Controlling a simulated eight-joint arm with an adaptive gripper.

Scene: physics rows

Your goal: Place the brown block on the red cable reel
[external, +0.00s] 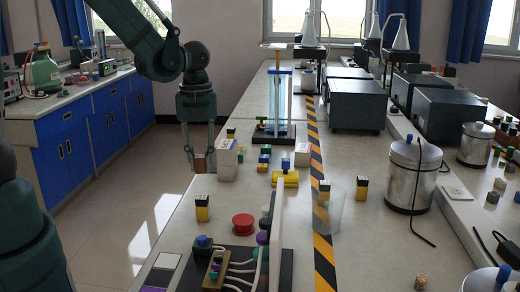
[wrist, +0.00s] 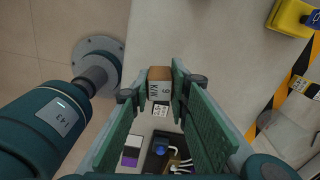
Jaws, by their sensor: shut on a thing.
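The brown block (external: 199,163) is between the fingertips of my gripper (external: 198,154), which is shut on it and holds it in the air near the left edge of the bench. In the wrist view the brown block (wrist: 159,74) shows a brown top and a pale printed side between the two green fingers of my gripper (wrist: 160,88). The red cable reel (external: 243,222) stands on the bench, nearer the camera and to the right of my gripper. I cannot make out the reel in the wrist view.
A yellow-black battery (external: 202,208) stands left of the reel. A panel with cables and knobs (external: 220,268) lies in front of it, and a thin upright white board (external: 277,235) stands to its right. White boxes (external: 227,160) stand just right of my gripper.

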